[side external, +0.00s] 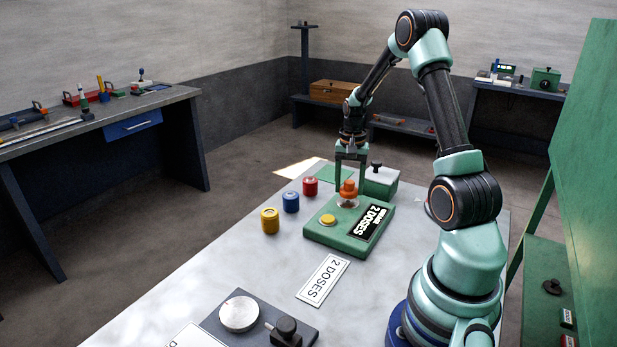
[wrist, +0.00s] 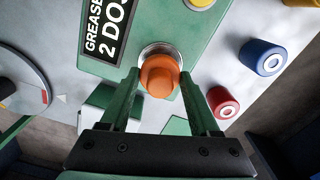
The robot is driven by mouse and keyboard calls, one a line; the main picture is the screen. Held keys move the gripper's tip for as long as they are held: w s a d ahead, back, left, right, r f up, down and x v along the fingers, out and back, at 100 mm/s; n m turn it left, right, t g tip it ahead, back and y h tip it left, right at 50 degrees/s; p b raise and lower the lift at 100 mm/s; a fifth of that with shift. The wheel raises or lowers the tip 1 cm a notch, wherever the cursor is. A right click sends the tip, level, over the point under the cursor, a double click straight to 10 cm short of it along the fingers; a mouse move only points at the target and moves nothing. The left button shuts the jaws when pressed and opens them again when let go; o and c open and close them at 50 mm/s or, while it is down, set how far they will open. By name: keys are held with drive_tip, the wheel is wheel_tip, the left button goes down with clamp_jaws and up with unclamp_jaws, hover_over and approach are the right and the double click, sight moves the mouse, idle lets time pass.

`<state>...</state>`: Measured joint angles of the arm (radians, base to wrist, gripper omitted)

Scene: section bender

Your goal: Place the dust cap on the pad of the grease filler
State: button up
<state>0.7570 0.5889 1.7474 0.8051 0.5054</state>
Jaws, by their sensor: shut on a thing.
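An orange knob-shaped cap (side external: 348,188), which I take for the dust cap, is between the fingers of my gripper (side external: 350,168). It also shows in the wrist view (wrist: 159,75), with a green finger on each side. My gripper is shut on it. The grease filler (side external: 316,236) is a green box with a black "GREASE 2 DOSES" label. Its round silvery pad (side external: 346,203) lies directly under the cap; its rim shows in the wrist view (wrist: 150,48). The cap looks upright and at or just above the pad; I cannot tell whether they touch.
A yellow button (side external: 327,219) is on the filler. Red (side external: 310,186), blue (side external: 290,202) and yellow (side external: 269,221) canisters stand left of it. A grey-green box with a black knob (side external: 381,182) stands behind. A "2 DOSES" card (side external: 323,279) lies in front.

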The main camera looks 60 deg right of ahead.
drive_tip(key=shift+f, duration=1)
drive_tip(key=shift+f, duration=0.1)
drive_tip(key=o, duration=1.3)
drive_tip(key=shift+o, duration=0.2)
